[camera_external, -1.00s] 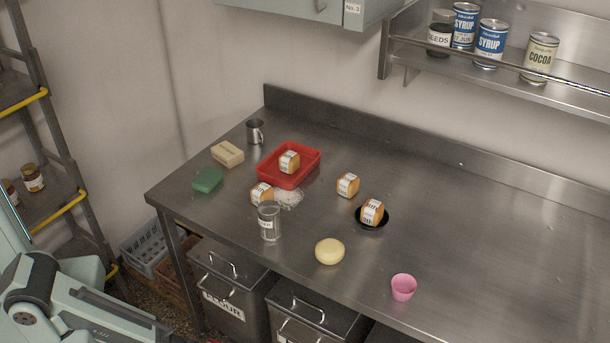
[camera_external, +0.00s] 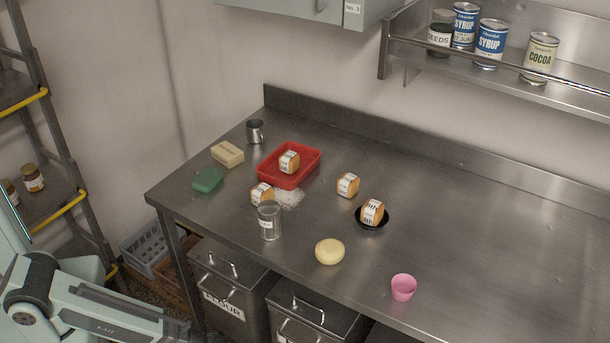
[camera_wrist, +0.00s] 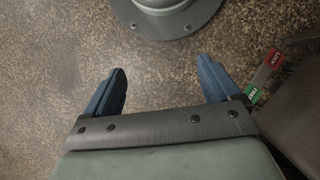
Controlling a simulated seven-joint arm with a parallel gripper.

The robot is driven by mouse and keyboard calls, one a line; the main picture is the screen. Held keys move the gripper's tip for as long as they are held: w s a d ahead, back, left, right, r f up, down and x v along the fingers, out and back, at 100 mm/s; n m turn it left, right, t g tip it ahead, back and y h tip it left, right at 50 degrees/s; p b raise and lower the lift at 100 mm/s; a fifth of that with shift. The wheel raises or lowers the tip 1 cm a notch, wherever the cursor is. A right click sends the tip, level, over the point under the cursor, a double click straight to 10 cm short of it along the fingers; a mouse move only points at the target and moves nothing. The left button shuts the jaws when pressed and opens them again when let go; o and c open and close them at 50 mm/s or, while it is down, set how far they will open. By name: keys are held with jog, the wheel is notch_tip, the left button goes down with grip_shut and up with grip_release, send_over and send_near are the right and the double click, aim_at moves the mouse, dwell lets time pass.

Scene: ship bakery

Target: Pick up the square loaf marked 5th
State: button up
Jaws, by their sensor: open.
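Several small square loaves with white paper bands are on the steel worktop. One loaf (camera_external: 289,162) is in the red tray (camera_external: 268,173). One loaf (camera_external: 262,194) is beside white powder, behind the glass jar. One loaf (camera_external: 347,185) stands in the middle on bare steel. One loaf (camera_external: 372,212) sits in a black round dish (camera_external: 384,220); print shows on its band. I cannot read which loaf is marked 5th. My gripper (camera_wrist: 163,87) is open and empty in the wrist view, above the speckled floor, away from the loaves. Its fingers are not visible in the external view.
On the worktop (camera_external: 480,240) stand a glass jar (camera_external: 269,221), yellow dough round (camera_external: 329,251), pink cup (camera_external: 403,287), green block (camera_external: 208,179), cream block (camera_external: 228,154) and metal mug (camera_external: 255,131). A shelf with cans (camera_external: 490,42) hangs behind. The worktop's right side is clear.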

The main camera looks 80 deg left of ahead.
jog(key=w+d+r+m+t+h, duration=0.1)
jog(key=w+d+r, duration=0.2)
jog(key=w+r, duration=0.45)
jog(key=w+d+r+m+t, duration=0.1)
jog(key=w+d+r, duration=0.3)
jog(key=w, duration=0.7)
jog(key=w+d+r+m+t+h, duration=0.1)
jog(key=w+r+t, duration=0.1)
jog(key=w+r, duration=0.6)
jog(key=w+d+r+m+t+h, duration=0.1)
jog(key=w+d+r+m, duration=0.1)
jog(key=w+r, duration=0.6)
jog(key=w+d+r+m+t, duration=0.1)
jog(key=w+d+r, duration=0.15)
jog(key=r, duration=0.95)
jog(key=w+d+r+m+h, duration=0.1)
jog(key=w+d+r+m, duration=0.1)
jog(key=w+r, duration=0.7)
notch_tip(320, 180, up, 13)
jog(key=m+y, duration=0.1)
jog(key=y, duration=0.4)
send_over(261, 188)
notch_tip(261, 188, down, 8)
jog(key=shift+w+a+f, duration=0.1)
jog(key=shift+a, duration=0.05)
jog(key=shift+f, duration=2.55)
